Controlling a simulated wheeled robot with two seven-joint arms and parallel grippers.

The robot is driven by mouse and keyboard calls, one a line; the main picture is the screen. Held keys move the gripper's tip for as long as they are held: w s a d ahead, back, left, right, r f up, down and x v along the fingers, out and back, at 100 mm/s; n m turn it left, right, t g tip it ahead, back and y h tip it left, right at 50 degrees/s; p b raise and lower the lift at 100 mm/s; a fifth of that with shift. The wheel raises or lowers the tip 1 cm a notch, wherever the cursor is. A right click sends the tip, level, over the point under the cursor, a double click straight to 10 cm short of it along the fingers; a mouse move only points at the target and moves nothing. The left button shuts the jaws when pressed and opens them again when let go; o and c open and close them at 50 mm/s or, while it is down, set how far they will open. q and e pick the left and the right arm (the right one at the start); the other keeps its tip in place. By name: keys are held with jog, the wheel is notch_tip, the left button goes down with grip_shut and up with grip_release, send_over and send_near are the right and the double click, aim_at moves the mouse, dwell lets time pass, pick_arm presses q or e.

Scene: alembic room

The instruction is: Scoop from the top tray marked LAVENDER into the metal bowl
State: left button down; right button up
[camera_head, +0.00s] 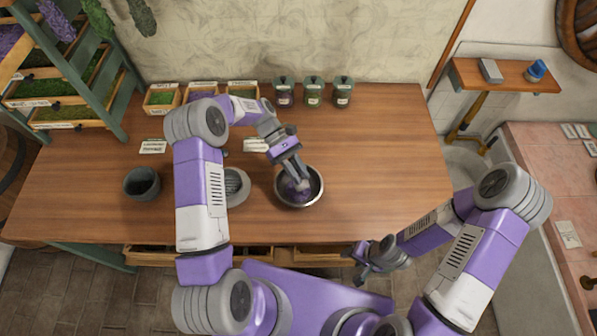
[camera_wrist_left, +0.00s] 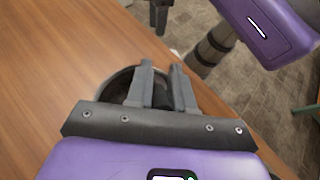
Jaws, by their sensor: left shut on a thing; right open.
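The metal bowl (camera_head: 317,188) stands on the wooden table near its front edge, with purple material (camera_head: 298,194) inside it. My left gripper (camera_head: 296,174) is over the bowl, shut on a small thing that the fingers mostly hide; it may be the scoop. In the left wrist view the fingers (camera_wrist_left: 160,88) close on something dark (camera_wrist_left: 178,92), with part of the bowl (camera_wrist_left: 113,84) behind. A tray of purple material (camera_head: 10,40) sits high on the green rack at the far left; its label is not readable. My right gripper (camera_head: 365,262) is open and empty, beyond the table's front edge.
A grey mortar-like bowl (camera_head: 236,186) and a dark cup (camera_head: 142,183) stand left of the metal bowl. Small open boxes (camera_head: 162,98) and several lidded jars (camera_head: 313,93) line the back. The table's right part is clear.

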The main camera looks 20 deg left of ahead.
aim_at(299, 173)
pick_arm(q)
jog(key=shift+r+p, duration=0.45)
jog(key=shift+r, duration=0.15)
jog(key=shift+r+t+y+p, duration=0.45)
jog(key=shift+t+y+p, duration=0.25)
jog(key=shift+y+p, duration=0.2)
jog(key=shift+s+r+t+y+p, duration=0.1)
jog(key=shift+r+t+y+p, duration=0.1)
jog(key=shift+t+y+p, duration=0.7)
jog(key=t+y, duration=0.3)
jog(key=shift+d+r+m+y, duration=0.1)
jog(key=shift+r+m+y, duration=0.2)
jog(key=shift+m, duration=0.1)
jog(key=shift+t+y+p, duration=0.3)
jog(key=shift+t+y, duration=0.2)
jog(key=shift+t, duration=0.3)
jog(key=shift+t+y, duration=0.4)
jog(key=shift+y, duration=0.1)
